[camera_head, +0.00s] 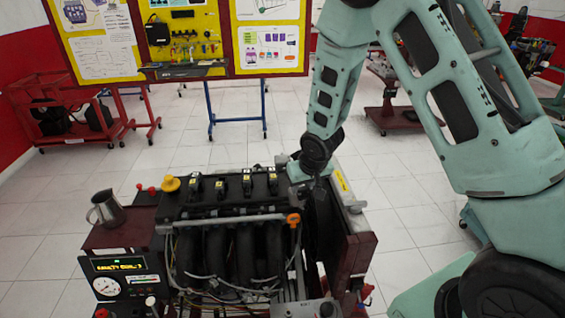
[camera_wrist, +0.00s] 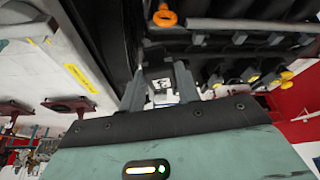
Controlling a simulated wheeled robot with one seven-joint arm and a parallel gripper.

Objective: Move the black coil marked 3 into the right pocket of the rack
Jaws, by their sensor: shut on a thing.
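My gripper (camera_head: 318,184) is low over the right end of the engine trainer, beside the dark upright panel. In the wrist view its two grey fingers (camera_wrist: 160,88) are closed on the black coil (camera_wrist: 161,84), whose end shows a small pale square with a dark mark. I cannot read the mark. In the head view the held coil is too small and dark to make out. I cannot pick out the rack or its right pocket with certainty in either view.
Several black and yellow coils (camera_head: 221,187) stand in a row on the engine top. An orange ring handle (camera_head: 293,219) is near my gripper, also in the wrist view (camera_wrist: 165,17). A metal mug (camera_head: 105,209) stands at left. A yellow-labelled pale part (camera_head: 341,180) is at right.

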